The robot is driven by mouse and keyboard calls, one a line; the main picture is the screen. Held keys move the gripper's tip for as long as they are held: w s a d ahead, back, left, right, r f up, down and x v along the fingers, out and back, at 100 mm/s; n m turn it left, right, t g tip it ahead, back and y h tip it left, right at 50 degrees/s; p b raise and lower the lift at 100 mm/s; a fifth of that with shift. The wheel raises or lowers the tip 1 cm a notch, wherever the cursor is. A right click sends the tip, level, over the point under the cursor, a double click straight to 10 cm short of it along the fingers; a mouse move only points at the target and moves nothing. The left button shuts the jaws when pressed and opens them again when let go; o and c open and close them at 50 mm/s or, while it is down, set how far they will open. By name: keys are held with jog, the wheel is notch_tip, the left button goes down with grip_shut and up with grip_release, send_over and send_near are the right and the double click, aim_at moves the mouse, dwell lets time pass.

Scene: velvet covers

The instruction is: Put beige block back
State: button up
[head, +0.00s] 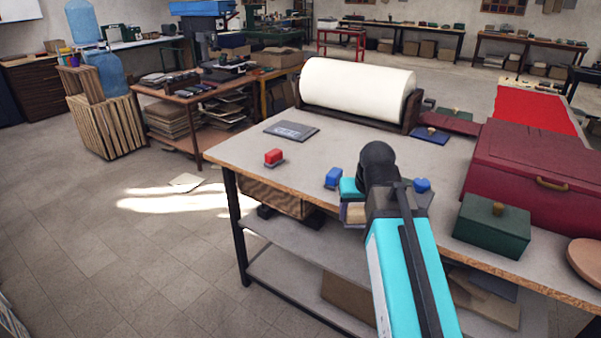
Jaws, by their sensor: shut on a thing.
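My gripper (382,198) is at the front edge of the workbench, mostly hidden behind my own turquoise arm. A beige block (356,213) shows at its left side, partly covered by the gripper. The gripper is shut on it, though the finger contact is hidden. I cannot tell whether the block touches the bench top. Another small blue piece (422,185) shows just right of the gripper.
The workbench (240,153) holds a dark flat plate (291,131), a large white roll (357,92) at the back, a dark red chest (530,170), a green box (491,226) with a knob, and a round brown piece (588,258) at right. The bench middle is clear.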

notch_tip(320, 180, down, 8)
jog(key=s+b, duration=0.2)
jog(key=b, duration=0.1)
jog(key=shift+s+r, duration=0.2)
jog(key=shift+r, duration=0.05)
dwell(0.5)
